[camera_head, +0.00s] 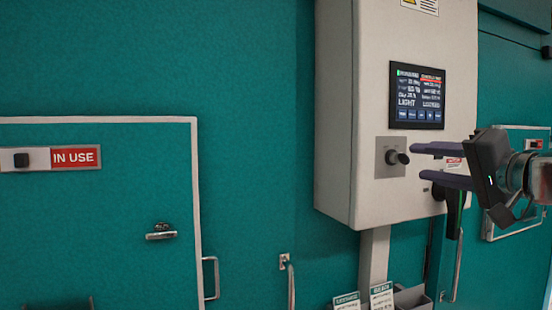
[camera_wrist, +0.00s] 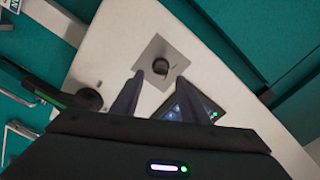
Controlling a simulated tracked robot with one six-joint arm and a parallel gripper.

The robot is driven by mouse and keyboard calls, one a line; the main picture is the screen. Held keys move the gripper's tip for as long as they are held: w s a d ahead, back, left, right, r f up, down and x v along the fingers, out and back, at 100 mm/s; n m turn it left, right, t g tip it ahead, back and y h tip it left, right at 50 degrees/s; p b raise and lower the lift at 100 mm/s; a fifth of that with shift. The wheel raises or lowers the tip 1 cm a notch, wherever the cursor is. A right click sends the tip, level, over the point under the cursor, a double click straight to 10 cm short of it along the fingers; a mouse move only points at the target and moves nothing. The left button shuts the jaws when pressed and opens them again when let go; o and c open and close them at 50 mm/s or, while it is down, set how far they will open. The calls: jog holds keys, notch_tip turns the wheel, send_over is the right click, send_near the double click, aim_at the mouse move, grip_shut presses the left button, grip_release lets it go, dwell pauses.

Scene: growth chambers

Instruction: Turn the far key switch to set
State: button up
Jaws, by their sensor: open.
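A key switch with a dark knob (camera_head: 397,157) sits on a square grey plate (camera_head: 384,171) on the front of a pale control box (camera_head: 345,110). Its knob points to the lower right in the head view. My gripper (camera_head: 430,164) is open, with its two dark fingers reaching left toward the switch. In the wrist view the knob (camera_wrist: 160,66) lies beyond and between the fingertips of my gripper (camera_wrist: 153,83), apart from them. The set label cannot be read.
A display (camera_head: 417,95) is on the box above the switch. A dark handle (camera_head: 453,200) hangs at the box's lower right. A chamber door (camera_head: 100,220) with an IN USE sign (camera_head: 75,157) is at left. Bins with labels (camera_head: 381,298) stand below the box.

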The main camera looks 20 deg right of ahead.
aim_at(409, 161)
jog(key=shift+w+a, duration=0.1)
jog(key=shift+w, duration=3.1)
grip_shut()
jog(key=shift+a, duration=0.15)
